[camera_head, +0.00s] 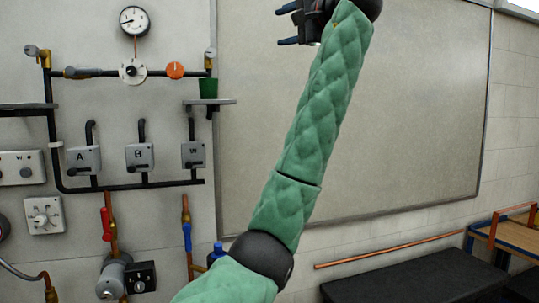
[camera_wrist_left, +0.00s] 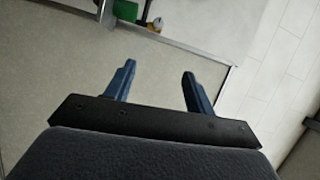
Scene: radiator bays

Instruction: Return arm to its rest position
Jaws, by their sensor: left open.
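My left arm, in a green quilted sleeve, rises from the bottom of the head view to the top. Its left gripper (camera_head: 287,25) is at the top edge in front of the beige board (camera_head: 410,110), partly cut off. In the left wrist view the two blue fingers of this gripper (camera_wrist_left: 158,82) stand apart with nothing between them. My right gripper is not in view.
A black bench (camera_head: 420,280) and a copper pipe (camera_head: 390,249) are at lower right.

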